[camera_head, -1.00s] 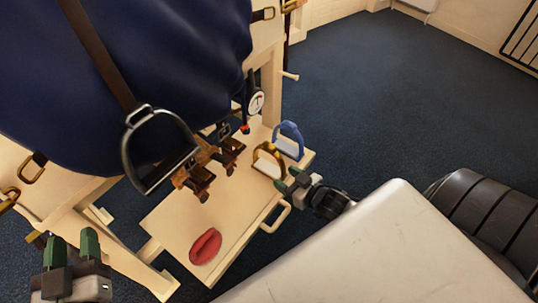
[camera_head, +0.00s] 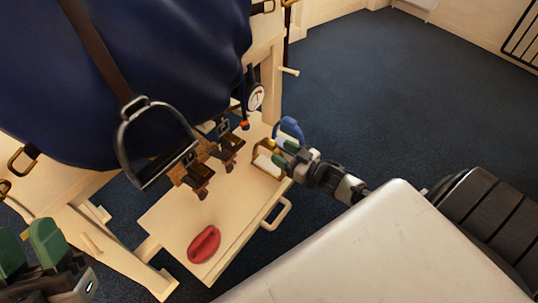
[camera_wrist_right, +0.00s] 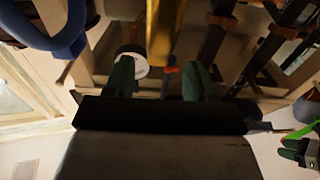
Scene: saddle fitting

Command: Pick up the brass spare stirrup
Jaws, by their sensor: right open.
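The brass spare stirrup (camera_head: 257,153) stands at the back right of the pale shelf, partly hidden by my right gripper. In the right wrist view its brass bar (camera_wrist_right: 165,30) hangs in from the top centre, in line with the gap between the green fingertips. My right gripper (camera_head: 279,153) is open at the stirrup's right side; I cannot tell whether the fingers touch it. My left gripper (camera_head: 30,243) is at the lower left, fingers apart and empty, far from the stirrup.
A blue stirrup (camera_head: 291,127) stands just behind the brass one, close to my right gripper. A steel stirrup (camera_head: 124,150) hangs from the saddle (camera_head: 150,70). A red oval pad (camera_head: 204,244) lies on the front of the shelf (camera_head: 165,222). A round dial (camera_head: 256,97) hangs above.

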